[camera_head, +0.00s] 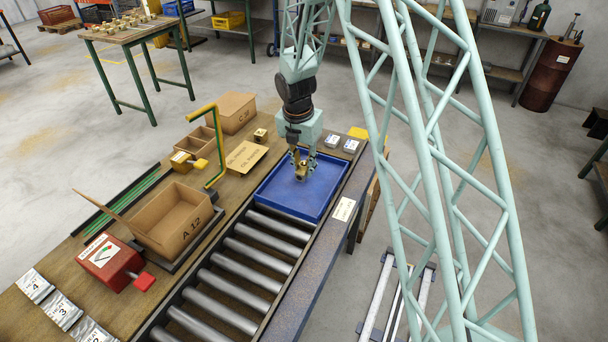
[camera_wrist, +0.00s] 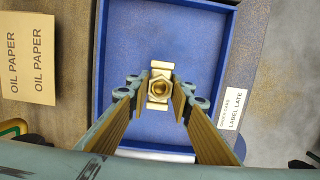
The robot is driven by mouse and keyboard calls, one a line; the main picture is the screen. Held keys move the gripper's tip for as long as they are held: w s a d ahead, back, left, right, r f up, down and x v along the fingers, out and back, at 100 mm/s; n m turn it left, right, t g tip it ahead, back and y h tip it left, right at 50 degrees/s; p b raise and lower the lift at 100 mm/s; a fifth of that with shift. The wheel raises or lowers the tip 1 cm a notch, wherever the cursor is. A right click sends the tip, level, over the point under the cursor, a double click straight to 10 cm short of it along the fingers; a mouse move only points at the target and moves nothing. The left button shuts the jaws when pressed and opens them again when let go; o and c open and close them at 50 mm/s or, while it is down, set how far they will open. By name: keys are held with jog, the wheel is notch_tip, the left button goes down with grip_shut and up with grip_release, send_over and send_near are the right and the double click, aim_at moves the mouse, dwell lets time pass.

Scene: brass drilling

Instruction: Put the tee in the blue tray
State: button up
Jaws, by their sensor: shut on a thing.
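The brass tee (camera_wrist: 159,87) is between the two fingers of my gripper (camera_wrist: 160,98), seen end-on with its round opening facing the wrist camera. In the head view the tee (camera_head: 300,170) shows at the tips of my gripper (camera_head: 302,165), over the blue tray (camera_head: 281,207). My gripper is shut on the tee. I cannot tell whether the tee touches the tray floor.
A roller conveyor (camera_head: 237,273) runs from the tray toward the front.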

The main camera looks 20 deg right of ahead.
aim_at(304, 174)
jog(key=shift+f+b, duration=0.4)
jog(key=shift+f, duration=1.25)
jog(key=shift+f, duration=0.15)
jog(key=o, duration=1.2)
jog(key=shift+c, duration=0.2)
jog(key=r, duration=0.3)
jog(key=r+p, duration=0.1)
jog(key=r, duration=0.3)
jog(key=s+a+r+p, duration=0.1)
jog(key=r, duration=0.3)
jog(key=shift+s, duration=0.1)
jog(key=shift+s+a+r, duration=0.1)
jog(key=shift+r, duration=0.5)
